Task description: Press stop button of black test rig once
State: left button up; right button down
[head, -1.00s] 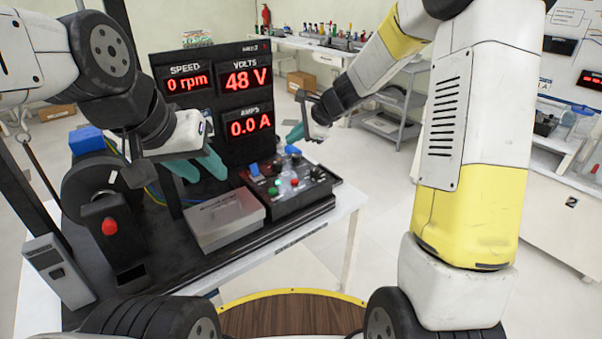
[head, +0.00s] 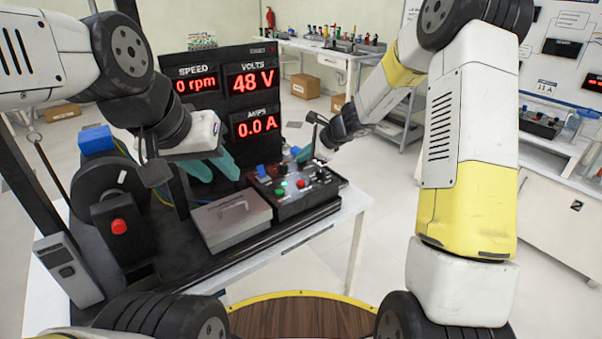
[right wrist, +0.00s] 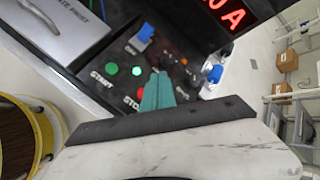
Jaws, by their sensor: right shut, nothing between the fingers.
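The black test rig's control box (head: 318,201) stands on the bench and carries a green button (head: 281,191) and a red button (head: 300,184). In the right wrist view, a partly covered "STO…" label (right wrist: 131,102) sits by a sliver of the red stop button (right wrist: 142,94), mostly hidden by my right fingers. My right gripper (right wrist: 158,76) is shut and empty, its tips over the panel; I cannot tell if they touch it. In the head view my right gripper (head: 304,155) is behind the buttons. My left gripper (head: 213,168) is open and empty before the display.
The display panel (head: 247,100) reads 0 rpm, 48 V and 0.0 A. A grey lidded box (head: 230,222) sits left of the control box. A separate red knob (head: 119,227) is on the motor stand. Blue switches (right wrist: 145,34) rise from the panel near my right fingers.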

aim_at(303, 183)
jog(key=shift+f, duration=3.05)
jog(key=shift+f, duration=0.15)
jog(key=shift+f, duration=0.3)
jog(key=shift+f, duration=0.45)
jog(key=shift+r, duration=0.9)
jog(key=shift+r, duration=2.5)
